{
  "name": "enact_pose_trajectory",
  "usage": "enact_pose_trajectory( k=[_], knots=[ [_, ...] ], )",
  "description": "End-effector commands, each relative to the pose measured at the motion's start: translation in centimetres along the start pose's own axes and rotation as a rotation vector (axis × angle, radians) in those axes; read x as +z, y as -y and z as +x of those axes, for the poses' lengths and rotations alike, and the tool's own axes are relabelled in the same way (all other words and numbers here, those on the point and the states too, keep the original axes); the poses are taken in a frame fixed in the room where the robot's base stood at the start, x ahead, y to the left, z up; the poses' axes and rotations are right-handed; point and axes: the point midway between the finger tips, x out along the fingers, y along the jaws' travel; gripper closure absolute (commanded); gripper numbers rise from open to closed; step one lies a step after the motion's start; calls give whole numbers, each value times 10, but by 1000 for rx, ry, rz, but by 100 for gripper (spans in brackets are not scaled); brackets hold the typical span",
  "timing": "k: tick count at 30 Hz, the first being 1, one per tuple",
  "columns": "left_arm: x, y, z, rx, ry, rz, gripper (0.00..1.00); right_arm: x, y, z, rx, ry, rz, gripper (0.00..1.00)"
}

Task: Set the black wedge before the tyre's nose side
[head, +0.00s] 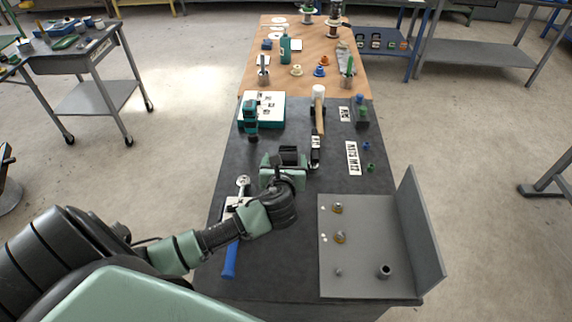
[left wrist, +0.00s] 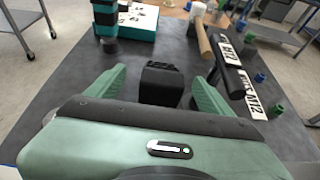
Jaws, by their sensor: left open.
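A small black block with a ridged top, which looks like the black wedge (left wrist: 162,84), sits on the dark bench mat. In the head view the black wedge (head: 289,154) shows just beyond my left gripper. My left gripper (head: 285,162) is open, and its green fingers stand on either side of the wedge in the left wrist view (left wrist: 158,90), with gaps on both sides. The wedge's near lower part is hidden by the gripper body. I cannot pick out a tyre in either view. My right gripper is not in view.
A mallet (head: 318,105) and white label plates (head: 353,158) lie to the right. A teal-and-white box (head: 266,108) stands farther back on the left. A grey angled plate (head: 360,270) with small fittings fills the near right. A blue-handled tool (head: 230,262) lies near left.

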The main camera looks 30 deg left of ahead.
Motion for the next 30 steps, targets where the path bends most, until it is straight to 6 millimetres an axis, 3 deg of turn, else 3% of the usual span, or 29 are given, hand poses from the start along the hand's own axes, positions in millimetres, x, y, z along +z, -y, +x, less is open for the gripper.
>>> enact_pose_trajectory(
  k=[1, 5, 21, 30],
  knots=[
    [-8, 0, 4, 0, 0, 0, 18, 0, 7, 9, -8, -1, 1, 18],
    [-9, 0, 11, 2, 0, 0, 18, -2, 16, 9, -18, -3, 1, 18],
    [-12, 4, 76, 1, 0, 0, 18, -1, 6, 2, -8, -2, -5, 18],
    [-13, 4, 81, -1, -1, 0, 18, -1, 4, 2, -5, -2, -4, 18]
  ],
)
